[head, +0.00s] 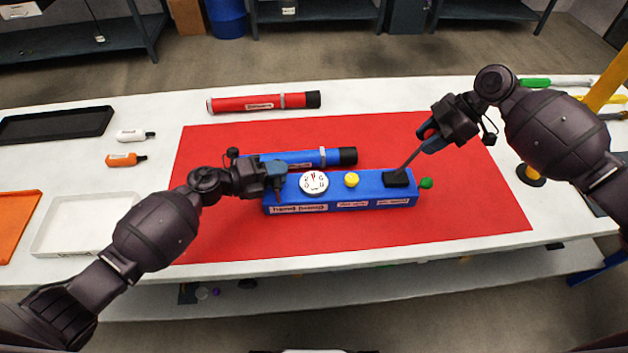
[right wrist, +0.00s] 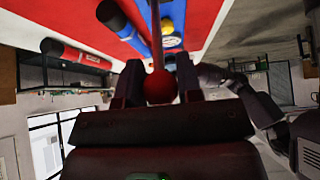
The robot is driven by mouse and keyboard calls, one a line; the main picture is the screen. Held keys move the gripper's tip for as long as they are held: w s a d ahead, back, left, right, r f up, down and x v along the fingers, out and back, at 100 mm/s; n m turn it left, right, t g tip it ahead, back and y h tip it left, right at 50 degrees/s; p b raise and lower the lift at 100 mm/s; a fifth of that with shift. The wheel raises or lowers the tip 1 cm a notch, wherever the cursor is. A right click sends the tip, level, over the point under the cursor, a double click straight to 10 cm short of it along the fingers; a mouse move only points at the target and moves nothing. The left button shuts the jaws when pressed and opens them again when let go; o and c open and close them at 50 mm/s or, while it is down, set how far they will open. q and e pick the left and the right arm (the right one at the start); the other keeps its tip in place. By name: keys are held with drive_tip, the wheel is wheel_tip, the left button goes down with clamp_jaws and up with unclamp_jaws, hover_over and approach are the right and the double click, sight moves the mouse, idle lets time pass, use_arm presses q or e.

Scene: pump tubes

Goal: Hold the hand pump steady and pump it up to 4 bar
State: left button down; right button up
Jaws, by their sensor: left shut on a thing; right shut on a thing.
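The blue hand pump (head: 340,203) lies on the red mat (head: 470,200). It has a white gauge (head: 313,182), a yellow knob (head: 351,180), a black block at the lever's foot (head: 396,178) and a green end piece (head: 426,183). The gauge reading is too small to tell. My left gripper (head: 275,182) is shut on the left end of the pump. My right gripper (head: 428,136) is shut on the upper end of the lever (head: 411,157), which leans up to the right. In the right wrist view the lever's red ball (right wrist: 160,87) sits between the fingers.
A blue tube (head: 305,158) lies just behind the pump, partly hidden by my left gripper. A red tube (head: 262,103) lies behind the mat. Orange (head: 121,159) and white (head: 131,136) bottles and trays are at the left. A yellow post (head: 598,85) stands at the right.

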drive_tip(key=shift+a+r+h, duration=0.3)
drive_tip(key=shift+a+h, duration=0.15)
drive_tip(key=shift+h, duration=0.05)
drive_tip(key=shift+a+r, duration=0.15)
drive_tip(key=shift+a, duration=0.1)
drive_tip(key=shift+a+h, duration=0.6)
drive_tip(key=shift+h, duration=0.2)
drive_tip(key=shift+a+r, duration=0.1)
drive_tip(key=shift+a+h, duration=0.8)
drive_tip(key=shift+a, duration=0.05)
